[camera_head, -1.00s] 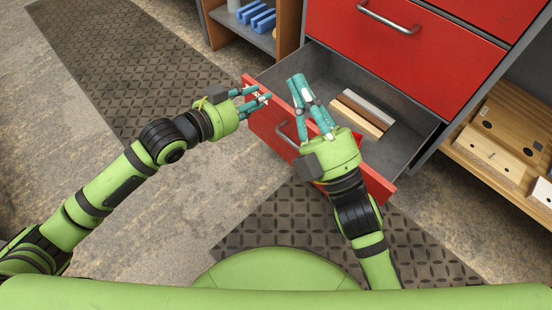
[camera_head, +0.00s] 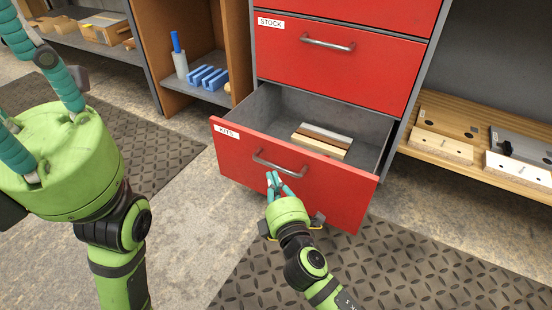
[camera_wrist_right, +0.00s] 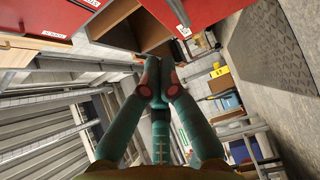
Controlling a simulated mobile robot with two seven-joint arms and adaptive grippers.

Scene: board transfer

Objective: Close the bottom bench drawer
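The bottom bench drawer (camera_head: 228,157), red with a KITS label, stands open in the head view. Its grey inside shows, with several wood, brown and grey strips (camera_head: 322,141) towards the back. A metal handle (camera_head: 279,165) is on its front. My right gripper (camera_head: 273,178) is at the drawer front, just below the handle, with fingers together and nothing seen between them. I cannot tell whether they touch the front. The right wrist view shows its fingertips (camera_wrist_right: 160,80) close together. My left gripper (camera_head: 20,75) is large at the left edge, fingers spread and partly cut off, away from the drawer.
The red STOCK drawer (camera_head: 335,60) above is shut. A wooden cabinet (camera_head: 196,92) with blue blocks (camera_head: 207,77) stands left. A low shelf with wooden boards (camera_head: 441,145) is at right. Dark mats (camera_head: 400,270) lie on the floor before the drawer.

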